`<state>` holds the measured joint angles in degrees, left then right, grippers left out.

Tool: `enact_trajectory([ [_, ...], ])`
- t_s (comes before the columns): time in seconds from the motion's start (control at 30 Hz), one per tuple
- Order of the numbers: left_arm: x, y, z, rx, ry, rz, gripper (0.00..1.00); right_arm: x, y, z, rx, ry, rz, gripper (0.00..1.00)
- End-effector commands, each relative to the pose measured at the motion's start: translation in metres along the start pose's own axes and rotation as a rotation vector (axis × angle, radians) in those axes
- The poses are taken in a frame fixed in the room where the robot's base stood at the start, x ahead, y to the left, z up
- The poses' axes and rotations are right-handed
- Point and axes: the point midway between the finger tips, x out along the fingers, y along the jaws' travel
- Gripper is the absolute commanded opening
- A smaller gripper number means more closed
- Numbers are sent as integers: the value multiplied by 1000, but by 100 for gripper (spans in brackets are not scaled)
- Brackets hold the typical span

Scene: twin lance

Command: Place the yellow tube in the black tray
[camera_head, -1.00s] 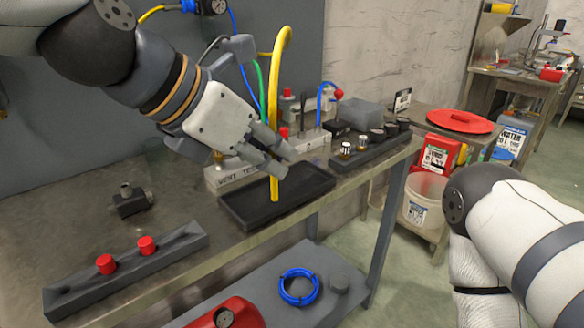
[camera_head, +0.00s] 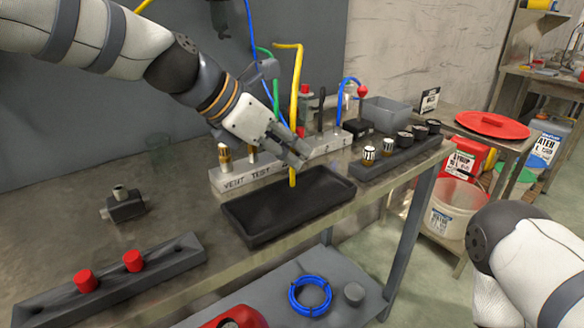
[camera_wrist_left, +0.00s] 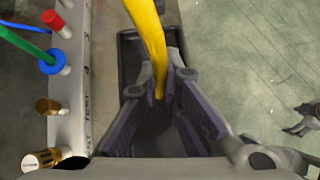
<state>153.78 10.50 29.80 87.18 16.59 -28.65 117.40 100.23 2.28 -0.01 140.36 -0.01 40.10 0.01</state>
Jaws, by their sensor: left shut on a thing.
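The yellow tube (camera_head: 297,90) stands roughly upright, its top end bent to the left in the head view. My left gripper (camera_head: 299,155) is shut on the yellow tube near its lower end. The tube's short lower end shows below the fingers, over the inside of the black tray (camera_head: 262,222). I cannot tell whether it touches the tray floor. In the left wrist view the tube (camera_wrist_left: 150,40) runs down between the fingers (camera_wrist_left: 165,85), with the dark tray (camera_wrist_left: 128,55) behind. The tray looks empty. My right gripper is out of view; only its arm shows at the right.
The vent test block (camera_head: 240,175) with fittings and upright blue and green tubes stands just behind the tray. A dark rack (camera_head: 400,155) with several round parts is to the right. A rail with red caps (camera_head: 133,260) and a dark fitting (camera_head: 124,205) are to the left.

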Motion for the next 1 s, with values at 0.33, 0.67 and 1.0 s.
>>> enact_trajectory([
  [0.33, 26, 4, -23, 3, -2, 3, 0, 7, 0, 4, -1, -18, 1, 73],
  [0.67, 27, 4, -25, 2, -1, 2, 26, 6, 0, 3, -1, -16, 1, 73],
  [1.0, 17, 4, -21, 4, -4, 5, 26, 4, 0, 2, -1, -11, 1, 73],
])
